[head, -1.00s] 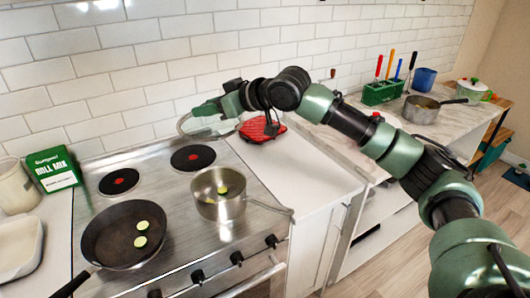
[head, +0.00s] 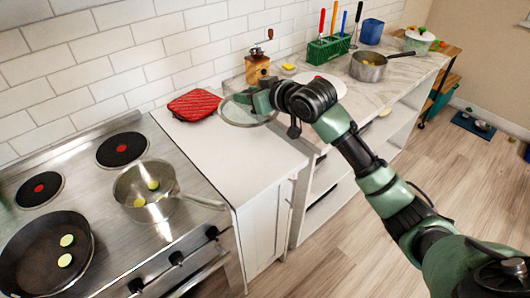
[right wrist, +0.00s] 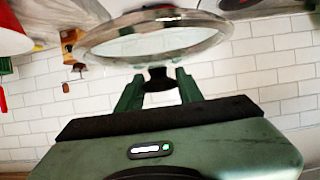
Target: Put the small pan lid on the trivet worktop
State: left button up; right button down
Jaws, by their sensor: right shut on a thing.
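My right gripper (head: 258,99) is shut on the dark knob of the small pan lid (head: 236,115), a clear glass disc with a metal rim. In the right wrist view the green fingertips (right wrist: 158,88) close around the knob, and the lid (right wrist: 150,43) sits beyond them. In the head view the lid appears over the white worktop (head: 225,155), just right of a red quilted trivet (head: 193,104). The lid's height above the worktop is hard to tell. The gripper hides part of the lid. My left gripper is not in view.
The stove at left holds a saucepan (head: 138,183) and a frying pan (head: 42,262) with green slices. A wooden grinder (head: 257,69) stands behind the gripper. A second pan (head: 366,68) and a green utensil rack (head: 328,50) stand on the right-hand counter. The front worktop is clear.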

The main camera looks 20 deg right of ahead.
notch_tip(320, 180, down, 19)
jog(key=p, duration=0.2)
jog(key=shift+r+p, duration=0.1)
jog(key=shift+p, duration=0.3)
jog(key=shift+f, duration=0.3)
jog(key=shift+f, duration=0.1)
jog(key=c, duration=0.9)
grip_release()
